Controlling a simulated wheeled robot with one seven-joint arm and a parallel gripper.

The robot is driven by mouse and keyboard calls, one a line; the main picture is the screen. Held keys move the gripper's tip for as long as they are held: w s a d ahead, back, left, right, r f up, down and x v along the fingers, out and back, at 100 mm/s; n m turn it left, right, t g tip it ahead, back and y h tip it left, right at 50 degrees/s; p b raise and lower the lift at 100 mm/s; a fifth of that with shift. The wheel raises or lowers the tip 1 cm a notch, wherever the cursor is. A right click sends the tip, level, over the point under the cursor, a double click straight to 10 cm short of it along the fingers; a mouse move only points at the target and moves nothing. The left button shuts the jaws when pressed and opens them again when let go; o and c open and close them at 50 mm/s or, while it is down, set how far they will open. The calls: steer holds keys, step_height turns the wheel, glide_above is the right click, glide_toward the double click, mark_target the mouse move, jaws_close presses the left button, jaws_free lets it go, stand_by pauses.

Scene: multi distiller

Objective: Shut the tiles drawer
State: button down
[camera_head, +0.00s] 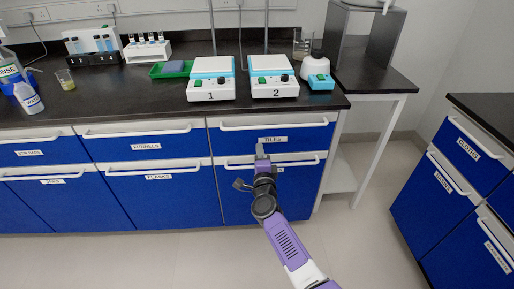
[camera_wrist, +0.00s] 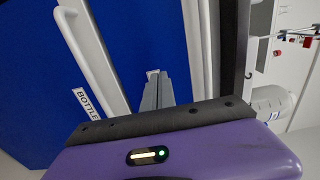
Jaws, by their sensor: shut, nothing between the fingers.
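The tiles drawer (camera_head: 235,138) is the blue upper drawer at the right end of the long bench, with a white handle (camera_head: 272,124) and a "TILES" label. Its front looks flush or nearly flush with the neighbouring drawers; I cannot tell if a small gap is left. My gripper (camera_head: 262,150) is shut and empty, in front of the drawer's lower middle, just below the label. In the wrist view the drawer front (camera_wrist: 168,35) lies straight ahead of the gripper fingers (camera_wrist: 153,77), which reach close to it; contact cannot be told. The drawer's handle (camera_wrist: 194,45) runs beside them.
The bottles compartment (camera_wrist: 35,60) with its own handle (camera_wrist: 80,45) lies directly below the drawer. A side table (camera_head: 375,80) and another blue cabinet (camera_head: 455,185) stand to the right. The floor between is clear.

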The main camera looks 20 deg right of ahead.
steer(key=p+v, duration=0.3)
steer(key=v, duration=0.6)
steer(key=shift+s, duration=0.25)
steer(key=s+a+r+n+t+y, duration=0.2)
steer(key=s+r+n, duration=0.2)
steer(key=r+n, duration=0.25)
steer(key=s+r+n+g+y+p, duration=0.1)
steer(key=s+r+n+p, duration=0.2)
steer(key=s, duration=1.2)
steer(key=s+r+n+g+p, duration=0.2)
steer(key=s+r+n, duration=0.3)
steer(key=s, duration=1)
steer(key=s+r+n+g+y+p, duration=0.1)
steer(key=s+r+n+p, duration=0.2)
steer(key=s, duration=1.3)
steer(key=shift+d+r+n+g+y+p, duration=0.25)
steer(key=shift+r+n, duration=0.75)
steer(key=shift+n, duration=0.75)
